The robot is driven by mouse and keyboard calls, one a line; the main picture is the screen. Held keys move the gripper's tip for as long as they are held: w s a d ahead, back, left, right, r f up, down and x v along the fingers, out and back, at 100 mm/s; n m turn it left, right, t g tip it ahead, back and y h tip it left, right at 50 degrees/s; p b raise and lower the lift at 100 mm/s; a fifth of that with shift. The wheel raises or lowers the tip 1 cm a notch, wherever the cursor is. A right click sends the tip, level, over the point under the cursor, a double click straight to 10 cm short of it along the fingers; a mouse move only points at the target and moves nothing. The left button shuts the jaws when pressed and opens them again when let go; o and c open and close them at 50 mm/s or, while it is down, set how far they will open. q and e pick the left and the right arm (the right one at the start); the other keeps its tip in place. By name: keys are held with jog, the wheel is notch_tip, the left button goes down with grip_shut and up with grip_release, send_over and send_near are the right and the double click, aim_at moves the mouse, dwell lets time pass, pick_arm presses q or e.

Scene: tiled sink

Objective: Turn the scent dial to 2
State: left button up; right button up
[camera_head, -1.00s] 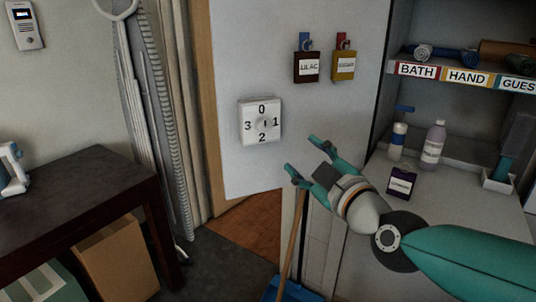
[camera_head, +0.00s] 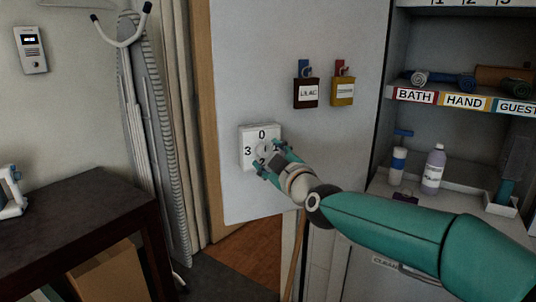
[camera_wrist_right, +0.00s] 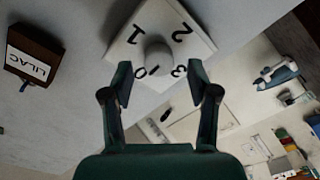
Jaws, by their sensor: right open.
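The scent dial (camera_head: 245,138) is a white square plate on the pale door panel, marked 0 at top and 3 at left; my gripper covers the lower right. In the right wrist view the plate (camera_wrist_right: 163,20) shows 0, 1, 2 and 3 around a round grey knob (camera_wrist_right: 159,57). A small dark mark sits on the knob's edge near the 0; its exact setting is unclear. My right gripper (camera_head: 268,162) is open in front of the dial. In the wrist view its fingers (camera_wrist_right: 160,80) stand apart on either side of the knob's line, apparently not gripping it. My left gripper is out of view.
A LILAC box (camera_head: 307,94) and a yellow box (camera_head: 342,92) hang on the panel above right of the dial. Shelves with bottles (camera_head: 433,170) stand at right. A dark table (camera_head: 75,195) and an ironing board (camera_head: 150,130) are at left.

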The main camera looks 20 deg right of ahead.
jog(key=shift+w, duration=0.8)
jog(key=shift+c, duration=0.3)
jog(key=shift+a, duration=0.1)
grip_shut()
